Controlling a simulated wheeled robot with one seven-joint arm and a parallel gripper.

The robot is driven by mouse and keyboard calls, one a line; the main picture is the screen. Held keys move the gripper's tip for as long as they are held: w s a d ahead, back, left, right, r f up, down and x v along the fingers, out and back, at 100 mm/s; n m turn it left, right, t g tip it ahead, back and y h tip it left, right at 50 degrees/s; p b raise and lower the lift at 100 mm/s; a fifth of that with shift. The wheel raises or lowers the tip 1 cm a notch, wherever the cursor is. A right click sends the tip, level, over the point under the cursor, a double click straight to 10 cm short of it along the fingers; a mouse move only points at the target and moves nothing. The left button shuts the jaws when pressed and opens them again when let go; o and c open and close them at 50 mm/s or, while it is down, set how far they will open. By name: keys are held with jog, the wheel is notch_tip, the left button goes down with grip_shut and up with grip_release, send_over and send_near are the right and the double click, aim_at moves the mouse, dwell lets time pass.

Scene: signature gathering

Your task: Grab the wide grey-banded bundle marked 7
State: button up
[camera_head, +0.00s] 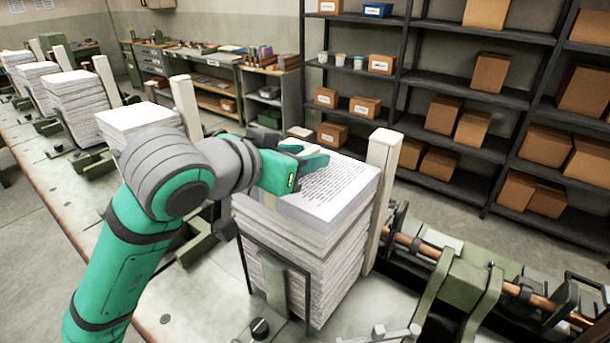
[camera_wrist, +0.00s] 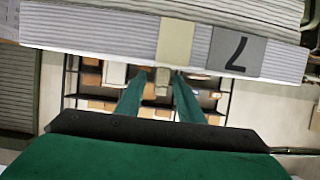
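In the wrist view a thick bundle of paper (camera_wrist: 110,35) crosses the top of the picture. Its edge carries a pale band (camera_wrist: 175,43) and a dark grey patch marked 7 (camera_wrist: 237,52). My gripper (camera_wrist: 160,82) shows two green fingers spread apart, with empty space between them. Their tips come up to the bundle's lower edge in the picture; I cannot tell whether they touch it. In the head view my gripper (camera_head: 318,160) is over the far left part of a tall paper stack (camera_head: 310,245) with a printed top sheet (camera_head: 335,190). The 7 does not show there.
A pale upright post (camera_head: 382,190) stands at the stack's right, and a dark metal bracket (camera_head: 275,280) at its front. More paper stacks (camera_head: 75,95) line the long bench (camera_head: 60,190). A copper-coloured shaft (camera_head: 415,245) lies right. Shelves with boxes (camera_head: 460,100) stand behind.

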jog(key=shift+w, duration=0.1)
jog(key=shift+c, duration=0.3)
grip_shut()
